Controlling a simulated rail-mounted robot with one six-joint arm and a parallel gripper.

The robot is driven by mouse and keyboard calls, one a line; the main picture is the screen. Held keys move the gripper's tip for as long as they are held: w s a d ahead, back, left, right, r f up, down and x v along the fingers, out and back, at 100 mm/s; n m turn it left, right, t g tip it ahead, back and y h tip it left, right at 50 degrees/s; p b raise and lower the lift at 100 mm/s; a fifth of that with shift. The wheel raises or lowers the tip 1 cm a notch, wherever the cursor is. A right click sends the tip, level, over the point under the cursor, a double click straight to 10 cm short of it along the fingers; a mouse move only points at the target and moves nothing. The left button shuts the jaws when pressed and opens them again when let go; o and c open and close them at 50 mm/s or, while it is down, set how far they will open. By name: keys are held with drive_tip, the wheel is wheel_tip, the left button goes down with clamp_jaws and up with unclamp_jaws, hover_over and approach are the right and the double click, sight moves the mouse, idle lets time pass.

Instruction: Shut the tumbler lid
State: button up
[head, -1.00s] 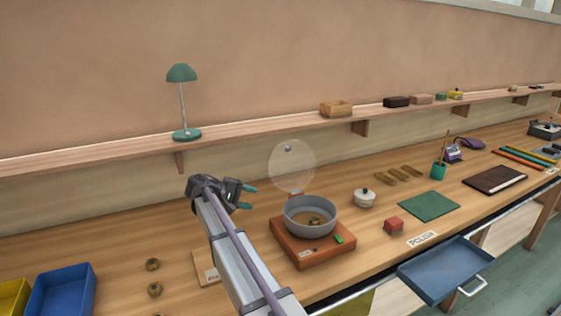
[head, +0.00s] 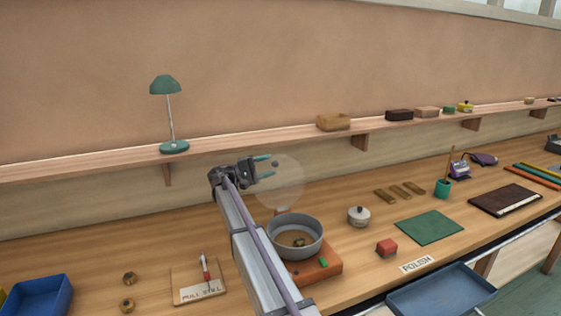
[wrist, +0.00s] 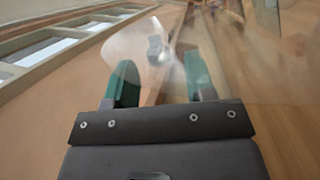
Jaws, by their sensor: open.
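The tumbler is a grey bowl (head: 311,249) on a red-brown base (head: 320,272) with a small green button. A few small brownish pieces (head: 299,241) lie in the bowl. Its clear round lid (head: 285,188) stands open, raised above the back of the bowl, with a small dark knob (head: 275,163). My gripper (head: 265,166) is open at the upper left of the lid, its teal fingers pointing at the knob. In the wrist view the lid (wrist: 125,45) and knob (wrist: 155,48) show beyond and between the open fingers (wrist: 161,72); nothing is held.
A small lidded pot (head: 358,217), a red block (head: 386,248) and a green mat (head: 429,228) are right of the tumbler. A board with a red-handled tool (head: 205,267) is at left. The shelf (head: 225,144) with a green lamp (head: 170,118) runs behind my gripper.

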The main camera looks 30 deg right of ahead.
drive_tip(key=shift+s+d+r, duration=0.15)
drive_tip(key=shift+s+d, duration=0.05)
drive_tip(key=shift+d, duration=0.5)
drive_tip(key=shift+a, duration=0.1)
drive_tip(key=shift+a, duration=0.1)
clamp_jaws()
